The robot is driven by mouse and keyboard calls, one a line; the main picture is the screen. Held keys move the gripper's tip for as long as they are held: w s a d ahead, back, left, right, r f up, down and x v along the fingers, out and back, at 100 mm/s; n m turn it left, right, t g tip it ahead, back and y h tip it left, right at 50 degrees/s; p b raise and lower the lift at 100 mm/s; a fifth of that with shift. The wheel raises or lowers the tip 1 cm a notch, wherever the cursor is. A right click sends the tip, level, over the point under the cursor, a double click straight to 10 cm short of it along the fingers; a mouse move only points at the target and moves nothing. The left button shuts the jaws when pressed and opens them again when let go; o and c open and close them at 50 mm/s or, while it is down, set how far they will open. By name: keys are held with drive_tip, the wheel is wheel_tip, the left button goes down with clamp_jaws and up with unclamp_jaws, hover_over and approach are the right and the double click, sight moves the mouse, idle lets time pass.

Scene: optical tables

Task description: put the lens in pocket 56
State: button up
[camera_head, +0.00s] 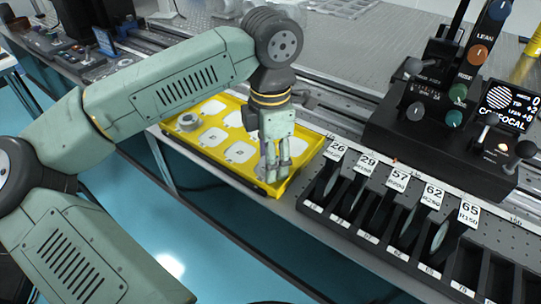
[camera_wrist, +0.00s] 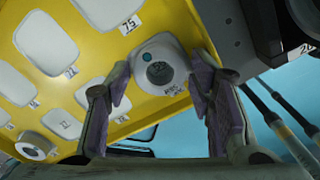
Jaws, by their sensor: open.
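My gripper (camera_head: 276,170) is open and points down over the right front corner of a yellow tray (camera_head: 230,174). In the wrist view my gripper (camera_wrist: 163,108) has its two fingers apart, with a round pale piece with a dark centre (camera_wrist: 160,72) beyond and between them. I cannot tell whether they touch it. A similar round piece (camera_head: 188,122) sits at the tray's far left corner. Thin round lenses (camera_head: 439,236) stand on edge in a black slotted rack (camera_head: 345,228). Its upright cards read 26, 29, 57, 62 and 65. I cannot read a 56.
The tray's other white pockets (camera_head: 240,152) look empty; one label reads 75. A black instrument (camera_head: 450,130) with knobs and a display reading CONFOCAL stands behind the rack. Right-hand rack slots (camera_head: 500,275) look empty. Blue floor (camera_head: 225,240) lies below the table edge.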

wheel_tip(320, 180, up, 12)
drive_tip(key=shift+b, duration=0.3)
drive_tip(key=shift+r, duration=0.1)
